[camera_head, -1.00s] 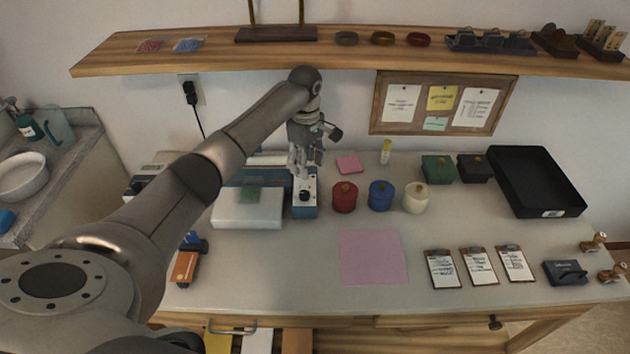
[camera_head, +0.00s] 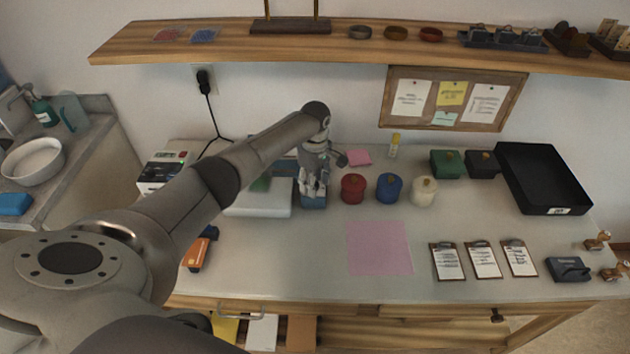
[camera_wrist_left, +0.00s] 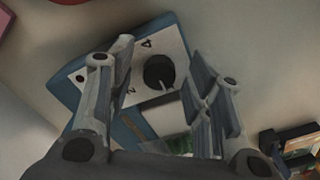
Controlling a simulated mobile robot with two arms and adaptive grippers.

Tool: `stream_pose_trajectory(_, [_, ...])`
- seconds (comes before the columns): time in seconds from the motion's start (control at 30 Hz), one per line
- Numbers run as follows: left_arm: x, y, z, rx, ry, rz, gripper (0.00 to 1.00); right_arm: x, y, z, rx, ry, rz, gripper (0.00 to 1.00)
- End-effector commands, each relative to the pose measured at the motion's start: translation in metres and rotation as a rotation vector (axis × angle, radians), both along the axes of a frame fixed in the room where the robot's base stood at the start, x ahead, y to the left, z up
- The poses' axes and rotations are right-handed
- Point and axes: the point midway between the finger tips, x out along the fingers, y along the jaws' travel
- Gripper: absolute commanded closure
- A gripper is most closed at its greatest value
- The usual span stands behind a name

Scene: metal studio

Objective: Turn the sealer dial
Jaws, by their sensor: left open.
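The sealer (camera_head: 312,203) is a blue body at the back of the counter, mostly hidden by my left arm and gripper in the head view. Its black dial (camera_wrist_left: 159,72) sits on a white panel with printed marks, seen in the left wrist view. My left gripper (camera_head: 314,192) points down over the sealer's end. In the left wrist view its two fingers (camera_wrist_left: 165,88) are open, one on each side of the dial, with a gap on both sides. I cannot tell how high they are above it. My right gripper is not in view.
Red (camera_head: 353,189), blue (camera_head: 389,188) and cream (camera_head: 423,191) lidded pots stand just right of the gripper. A pink sheet (camera_head: 379,248) and clipboards (camera_head: 482,260) lie in front. The shelf (camera_head: 220,47) hangs above.

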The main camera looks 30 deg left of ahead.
Motion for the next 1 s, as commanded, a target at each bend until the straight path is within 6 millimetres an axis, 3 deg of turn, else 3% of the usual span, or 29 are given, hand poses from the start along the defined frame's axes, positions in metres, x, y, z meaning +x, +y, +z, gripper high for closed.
stream_pose_trajectory(0.03, [0.000,0.000,0.000,0.000,0.000,0.000,0.54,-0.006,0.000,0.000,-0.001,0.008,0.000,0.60])
stream_pose_trajectory(0.2, [0.000,0.000,0.000,0.000,0.000,0.000,0.76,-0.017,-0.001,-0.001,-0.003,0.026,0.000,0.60])
stream_pose_trajectory(0.4, [0.000,0.000,0.000,0.000,0.001,0.000,0.99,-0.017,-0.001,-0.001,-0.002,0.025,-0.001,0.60])
stream_pose_trajectory(0.73, [-0.001,-0.001,0.001,-0.002,0.001,-0.058,0.99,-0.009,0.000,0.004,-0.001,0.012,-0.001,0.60])
stream_pose_trajectory(1.0, [-0.001,-0.001,0.002,-0.002,0.001,-0.243,0.99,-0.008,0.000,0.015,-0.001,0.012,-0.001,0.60])
